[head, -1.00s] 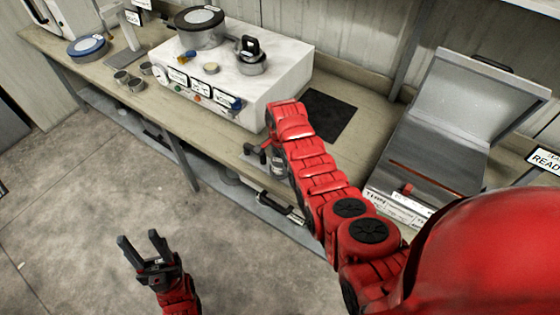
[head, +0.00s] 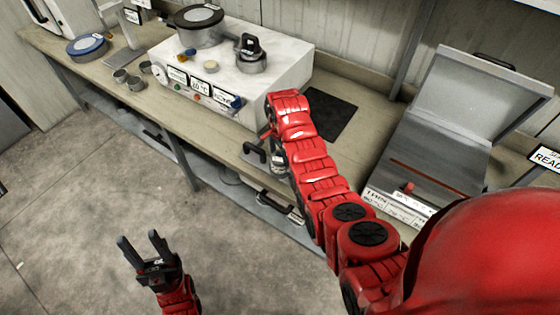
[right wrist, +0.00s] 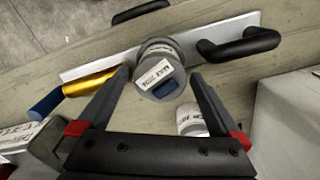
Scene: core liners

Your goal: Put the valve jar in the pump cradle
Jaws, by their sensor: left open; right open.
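In the right wrist view, a grey capped jar (right wrist: 158,78) with a white label and dark blue patch sits between the fingertips of my right gripper (right wrist: 160,76). That gripper is open; I cannot tell whether its fingers touch the jar. A second pale jar (right wrist: 191,120) with a white label is near the right finger. The labels are too blurred to tell which is the valve jar. In the head view my arm mostly hides the right gripper. My left gripper (head: 138,240) is open and empty over the floor. I cannot identify the pump cradle with certainty.
A white machine (head: 277,91) on the bench (head: 222,139) carries a lidded pot (head: 200,30) and a metal part with a black knob (head: 250,57). A dark mat (head: 332,114) lies beside it. An open-lidded metal case (head: 440,150) stands right. Small cups (head: 134,82) stand left.

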